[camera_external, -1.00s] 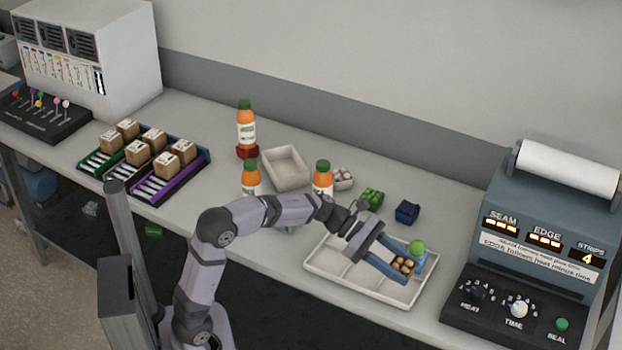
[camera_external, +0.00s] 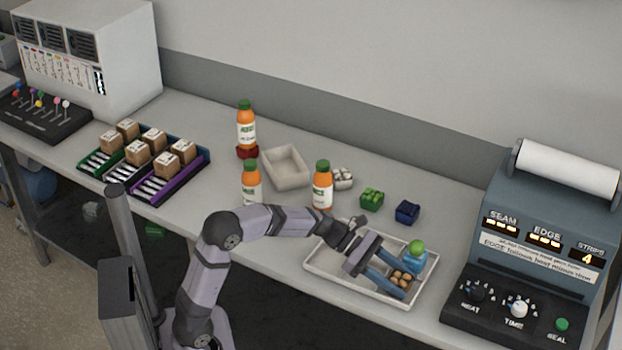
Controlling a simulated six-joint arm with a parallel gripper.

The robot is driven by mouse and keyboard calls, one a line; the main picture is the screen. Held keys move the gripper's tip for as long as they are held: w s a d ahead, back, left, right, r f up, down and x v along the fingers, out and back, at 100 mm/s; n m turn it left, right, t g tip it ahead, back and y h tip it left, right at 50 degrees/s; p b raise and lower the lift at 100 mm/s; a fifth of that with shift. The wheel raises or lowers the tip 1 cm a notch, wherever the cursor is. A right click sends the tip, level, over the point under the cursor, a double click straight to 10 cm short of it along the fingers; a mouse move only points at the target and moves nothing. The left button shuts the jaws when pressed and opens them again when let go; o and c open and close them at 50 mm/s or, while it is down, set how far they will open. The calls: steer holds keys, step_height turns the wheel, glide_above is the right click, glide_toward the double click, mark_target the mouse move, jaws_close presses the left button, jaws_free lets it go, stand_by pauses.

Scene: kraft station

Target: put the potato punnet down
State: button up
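The potato punnet (camera_external: 401,279), a small box of brown potatoes, is in the right part of the white divided tray (camera_external: 330,271). My gripper (camera_external: 398,281) reaches over the tray from the left, with its blue fingers on either side of the punnet and seemingly shut on it. The near finger hides part of the punnet. I cannot tell whether its base touches the tray floor. A blue punnet with a round green item (camera_external: 417,247) sits just behind it at the tray's right end.
Behind the tray are a green punnet (camera_external: 371,199), a dark blue punnet (camera_external: 407,212) and a punnet of white items (camera_external: 343,179). Orange bottles (camera_external: 322,188) and an empty beige tray (camera_external: 285,168) stand to the left. The sealing machine (camera_external: 540,240) is close on the right.

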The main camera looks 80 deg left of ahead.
steer(key=shift+o, duration=0.4)
steer(key=shift+r, duration=0.2)
steer(key=v, duration=1.2)
steer(key=shift+p, duration=0.4)
steer(key=s+d+m+g+p, duration=0.1)
steer(key=d+m, duration=0.1)
steer(key=s+d+f+m+g+p, duration=0.1)
steer(key=d+m, duration=0.1)
steer(key=m, duration=0.1)
steer(key=s+d+m+g, duration=0.1)
steer(key=d+m, duration=0.1)
steer(key=m, duration=0.1)
steer(key=shift+s+d+f+g+y+p, duration=0.15)
steer(key=shift+s+f+g+y+p, duration=0.15)
steer(key=shift+s+f+y+p, duration=0.1)
steer(key=s+f+m+g+y+b, duration=0.3)
steer(key=s+f+m+g+y, duration=0.45)
steer(key=s+f+m, duration=1.45)
step_height(320, 180, up, 37)
steer(key=w+n+t+y+p, duration=0.1)
steer(key=w+n+p, duration=0.1)
steer(key=p, duration=3.7)
steer(key=shift+r+n, duration=0.25)
steer(key=shift+n, duration=0.25)
